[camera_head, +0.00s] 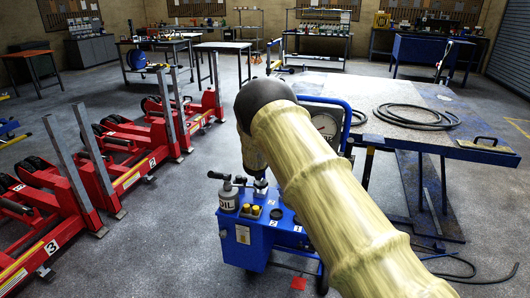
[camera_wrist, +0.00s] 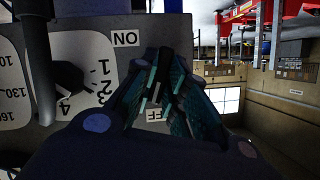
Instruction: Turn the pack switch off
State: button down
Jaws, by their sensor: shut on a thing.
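The switch lever (camera_wrist: 158,88) is a small dark piece between the fingertips of my gripper (camera_wrist: 162,85) in the wrist view. My gripper is shut on it. The grey panel (camera_wrist: 182,40) carries an ON label (camera_wrist: 125,39), which appears turned over, above the fingers. An OFF label (camera_wrist: 156,115) is partly covered by the fingers. The exact lever angle is hard to tell. In the head view the blue pack (camera_head: 240,253) stands at centre, and my arm hides much of it.
A dial with numbers and a dark knob (camera_wrist: 68,77) is left of the fingers. Red numbered jack units (camera_head: 75,190) fill the left, and a table with coiled hoses (camera_head: 380,95) stands right.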

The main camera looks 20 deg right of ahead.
jog(key=shift+a+n+g+h+p, duration=0.15)
jog(key=shift+n+g+h+p, duration=0.45)
jog(key=shift+n+p, duration=0.6)
jog(key=shift+p, duration=0.3)
jog(key=c, duration=1.4)
grip_release()
jog(key=shift+w, duration=0.1)
jog(key=shift+c, duration=0.2)
jog(key=v, duration=1.2)
jog(key=shift+a, duration=0.15)
jog(key=shift+w+f, duration=0.1)
jog(key=shift+f, duration=0.05)
